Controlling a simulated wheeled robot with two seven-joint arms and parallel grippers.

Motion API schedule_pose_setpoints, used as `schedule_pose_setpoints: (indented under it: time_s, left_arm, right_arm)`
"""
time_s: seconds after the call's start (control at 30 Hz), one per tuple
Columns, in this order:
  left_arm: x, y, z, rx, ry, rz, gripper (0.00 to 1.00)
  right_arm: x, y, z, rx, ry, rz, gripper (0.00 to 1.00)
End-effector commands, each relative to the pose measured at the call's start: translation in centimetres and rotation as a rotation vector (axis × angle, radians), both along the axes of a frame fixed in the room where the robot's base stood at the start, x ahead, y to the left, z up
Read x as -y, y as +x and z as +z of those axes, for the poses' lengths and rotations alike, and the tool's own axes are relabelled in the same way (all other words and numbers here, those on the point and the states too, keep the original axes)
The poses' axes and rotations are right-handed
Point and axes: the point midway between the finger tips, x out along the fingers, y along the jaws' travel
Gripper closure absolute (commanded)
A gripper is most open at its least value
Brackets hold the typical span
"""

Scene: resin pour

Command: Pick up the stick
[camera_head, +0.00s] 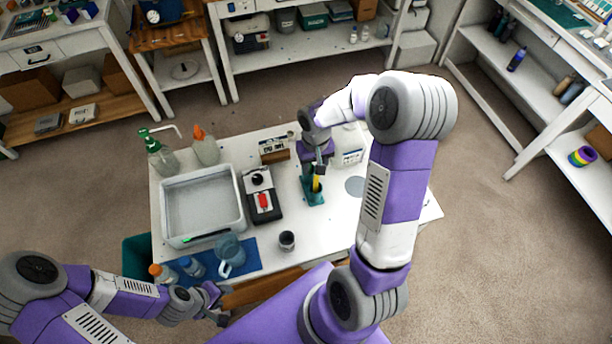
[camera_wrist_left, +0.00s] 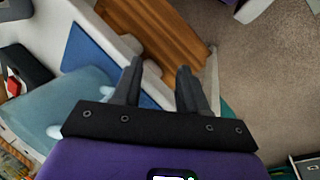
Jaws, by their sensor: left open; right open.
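A yellow stick-like piece (camera_head: 316,184) stands upright in a small teal holder (camera_head: 313,197) on the white table. My right gripper (camera_head: 320,168) is open, pointing down right above this piece; its fingers partly hide the top, and I cannot tell whether they touch it. A thin green stick (camera_head: 206,236) lies along the front edge of the grey tray. My left gripper (camera_head: 218,304) is open and empty, low by the table's front edge. In the left wrist view its two fingers (camera_wrist_left: 158,75) are apart with nothing between them.
The grey tray (camera_head: 165,205) fills the table's left side. A black device (camera_head: 265,217), a dark cup (camera_head: 287,241) and a pitcher (camera_head: 231,257) on a blue mat (camera_head: 252,247) stand nearby. Bottles (camera_head: 205,152) and small boxes (camera_head: 273,146) line the back. The table's right part is mostly clear.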

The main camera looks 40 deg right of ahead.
Motion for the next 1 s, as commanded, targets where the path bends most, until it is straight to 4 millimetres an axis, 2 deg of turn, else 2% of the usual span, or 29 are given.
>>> schedule_pose_setpoints:
  time_s: [0.5, 0.8, 0.83, 1.0]
  left_arm:
    - [0.0, 0.0, -0.1, -0.001, 0.0, 0.0, 0.57]
    - [0.0, 0.0, -0.2, -0.001, 0.0, 0.0, 0.57]
    - [0.0, 0.0, -0.2, -0.001, 0.0, 0.0, 0.57]
    - [0.0, 0.0, -0.2, -0.001, 0.0, 0.0, 0.57]
  right_arm:
    - [0.3, -0.2, -6.7, -0.004, 0.002, 0.001, 0.52]
    - [0.4, -0.1, -7.3, -0.002, 0.002, 0.0, 0.52]
    - [0.4, -0.1, -7.2, -0.002, 0.002, 0.0, 0.54]
    - [0.4, -0.1, -7.2, -0.001, 0.003, 0.0, 0.8]
